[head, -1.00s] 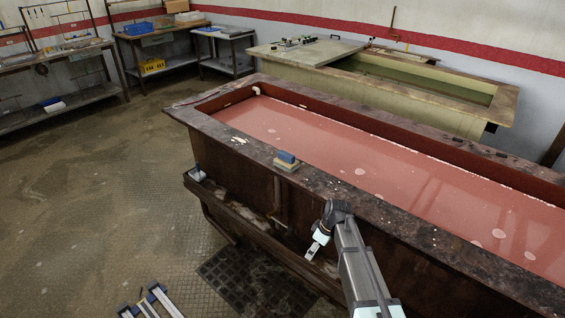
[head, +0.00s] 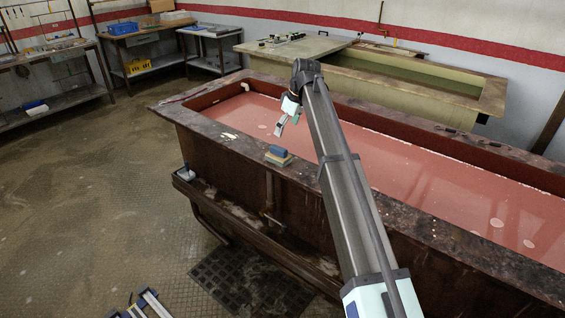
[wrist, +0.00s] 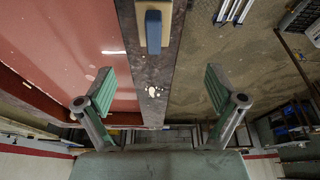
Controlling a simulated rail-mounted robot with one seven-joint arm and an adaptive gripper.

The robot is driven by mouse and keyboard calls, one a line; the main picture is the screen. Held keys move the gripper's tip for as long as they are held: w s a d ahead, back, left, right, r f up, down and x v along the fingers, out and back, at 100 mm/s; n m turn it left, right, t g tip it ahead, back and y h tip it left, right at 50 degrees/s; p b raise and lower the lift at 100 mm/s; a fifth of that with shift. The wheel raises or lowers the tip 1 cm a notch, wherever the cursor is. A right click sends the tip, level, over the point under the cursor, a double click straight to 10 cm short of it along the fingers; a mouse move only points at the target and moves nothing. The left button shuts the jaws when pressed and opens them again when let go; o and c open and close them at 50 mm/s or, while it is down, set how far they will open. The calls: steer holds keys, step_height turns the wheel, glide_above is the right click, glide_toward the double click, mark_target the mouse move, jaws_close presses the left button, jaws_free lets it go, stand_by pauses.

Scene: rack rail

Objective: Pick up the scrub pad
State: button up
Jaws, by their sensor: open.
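The scrub pad (head: 278,155) is a small block with a blue top and a beige base. It lies on the near rim of the long tank (head: 330,176). In the wrist view the scrub pad (wrist: 153,29) is at the top centre, on the dark rim, partly cut off by the frame edge. My gripper (head: 280,128) is above the tank's near edge, just above the pad in the head view and apart from it. In the wrist view my gripper (wrist: 160,88) has its two green-padded fingers wide apart with nothing between them.
The tank holds reddish liquid (head: 400,170). Pale scraps (head: 229,136) lie on the rim left of the pad. A small blue-and-white item (head: 186,172) sits on the tank's lower ledge. A second, pale tank (head: 400,82) stands behind. Floor to the left is mostly clear.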

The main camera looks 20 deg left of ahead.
mark_target(279, 148)
steer(key=shift+m, duration=0.3)
steer(key=p+x, duration=0.1)
steer(key=x, duration=0.2)
steer(key=w+p+x, duration=0.1)
steer(key=x, duration=0.2)
steer(key=p+x, duration=0.1)
steer(key=x, duration=0.2)
steer(key=shift+w+a, duration=0.25)
steer(key=shift+a, duration=0.05)
steer(key=shift+p+x, duration=1.15)
steer(key=shift+x, duration=1.6)
steer(key=shift+s, duration=0.1)
steer(key=c, duration=1.3)
